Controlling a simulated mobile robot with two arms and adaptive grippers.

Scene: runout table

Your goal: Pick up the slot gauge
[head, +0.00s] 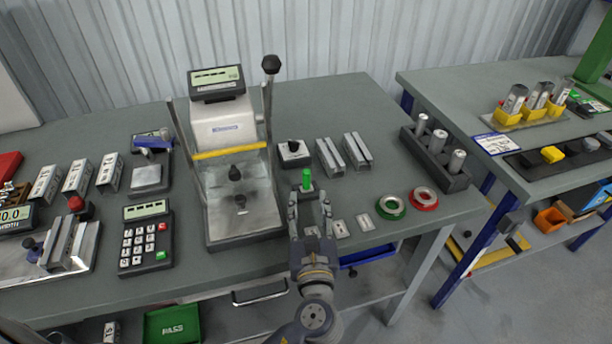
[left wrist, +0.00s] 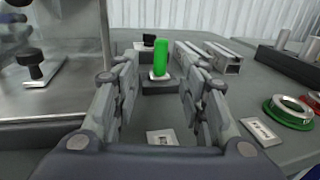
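The likely slot gauge is a piece with an upright green cylindrical handle (head: 307,179) on a small pale plate, standing on a dark block on the table. In the left wrist view the green handle (left wrist: 161,60) shows in the gap between the fingers. My left gripper (head: 310,199) is open and empty. Its fingers point at the handle from the near side, with the tips just short of it, one to each side. I see no contact. The lower part of the gauge, below its plate, is hidden. My right gripper is not in view.
A tester with a display (head: 217,80) and lever stands left of my gripper. Behind are a black-knobbed block (head: 294,153) and metal channels (head: 357,151). To the right lie a green ring (head: 391,207), a red ring (head: 424,199) and a dark rack (head: 435,160) of cylinders.

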